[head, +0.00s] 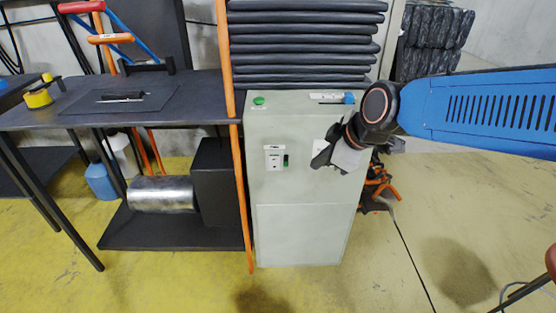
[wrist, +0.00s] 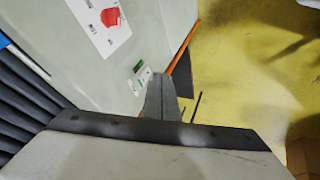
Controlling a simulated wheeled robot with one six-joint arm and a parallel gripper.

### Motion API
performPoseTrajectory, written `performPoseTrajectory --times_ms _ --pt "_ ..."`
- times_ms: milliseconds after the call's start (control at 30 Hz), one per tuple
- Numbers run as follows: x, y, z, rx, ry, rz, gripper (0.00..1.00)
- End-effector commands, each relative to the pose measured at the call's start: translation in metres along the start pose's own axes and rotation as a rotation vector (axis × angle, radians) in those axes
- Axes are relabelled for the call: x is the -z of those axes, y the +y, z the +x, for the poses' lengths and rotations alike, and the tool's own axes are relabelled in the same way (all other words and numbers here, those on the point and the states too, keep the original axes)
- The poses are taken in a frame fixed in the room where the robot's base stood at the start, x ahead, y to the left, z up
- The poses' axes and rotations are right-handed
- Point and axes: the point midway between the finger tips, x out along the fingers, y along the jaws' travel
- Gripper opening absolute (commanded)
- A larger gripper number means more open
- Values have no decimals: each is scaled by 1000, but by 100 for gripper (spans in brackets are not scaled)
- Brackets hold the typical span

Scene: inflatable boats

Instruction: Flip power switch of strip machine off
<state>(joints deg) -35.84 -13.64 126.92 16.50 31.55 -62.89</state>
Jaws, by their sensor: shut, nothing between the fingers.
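The strip machine is a pale grey-green cabinet (head: 300,225) in the middle of the head view. Its front has a white plate (head: 273,157) and, beside it, a small dark switch with green on it (head: 285,160). In the wrist view, a small green-marked plate (wrist: 138,67) shows just past the fingertips, and a white plate with a red part (wrist: 108,20) is at the top. My gripper (head: 320,163) is shut and empty before the cabinet front, right of the dark switch. It also shows in the wrist view (wrist: 160,80). Contact cannot be told.
A green button (head: 259,100) and a small panel with a blue part (head: 349,98) are on the cabinet top. Folded dark material (head: 305,45) is stacked behind. An orange pole (head: 236,150) and a dark workbench (head: 190,100) stand left. The yellow floor (head: 440,240) is open at right.

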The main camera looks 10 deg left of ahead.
Motion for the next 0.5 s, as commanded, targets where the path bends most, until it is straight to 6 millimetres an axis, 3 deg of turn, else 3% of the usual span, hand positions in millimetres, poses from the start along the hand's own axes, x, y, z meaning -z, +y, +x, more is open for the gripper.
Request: performPoseTrajectory --times_ms 100,200,500 --pt "29 -4 18 13 30 -95 0" --pt "44 -6 27 17 46 -147 0" --pt "54 -8 33 18 59 -185 0"
